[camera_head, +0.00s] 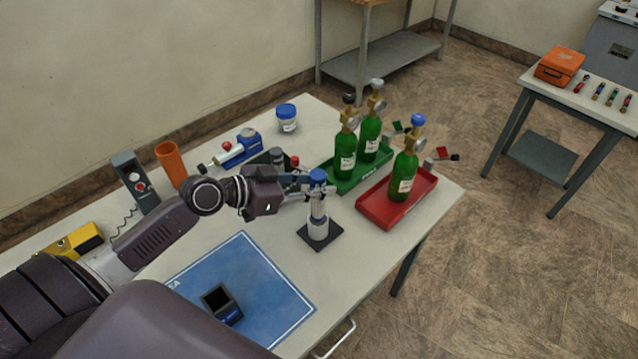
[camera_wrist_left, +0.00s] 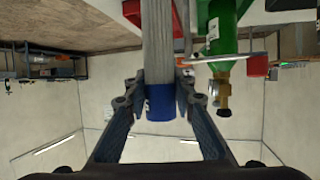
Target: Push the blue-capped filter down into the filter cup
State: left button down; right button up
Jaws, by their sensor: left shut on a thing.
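The blue-capped filter (camera_head: 318,176) stands upright at the middle of the table. Its grey body shows below the cap, and its lower end meets the pale filter cup (camera_head: 319,228) on a black square base (camera_head: 320,241). I cannot tell how deep it sits. My left gripper (camera_head: 312,188) comes in from the left and is shut on the filter just below the cap. In the left wrist view, which is upside down, its fingers (camera_wrist_left: 160,88) lie on both sides of the blue cap (camera_wrist_left: 160,108) and grey body. My right gripper is not in view.
Green bottles stand in a green tray (camera_head: 350,184) and a red tray (camera_head: 372,212) to the right. A blue mat (camera_head: 262,262) with a small dark device (camera_head: 222,303) lies in front. A blue-lidded jar (camera_head: 286,120) and an orange cup (camera_head: 171,162) stand behind.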

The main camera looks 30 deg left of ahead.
aim_at(319, 205)
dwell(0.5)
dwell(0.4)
pick_arm(q)
jog(key=shift+b, duration=0.35)
dwell(0.5)
jog(key=shift+f, duration=0.15)
jog(key=shift+f+b, duration=0.35)
jog(key=shift+b, duration=0.15)
jog(key=shift+f+b, duration=1.25)
jog(key=shift+f, duration=0.1)
jog(key=shift+f+b, duration=1.7)
jog(key=shift+f, duration=0.05)
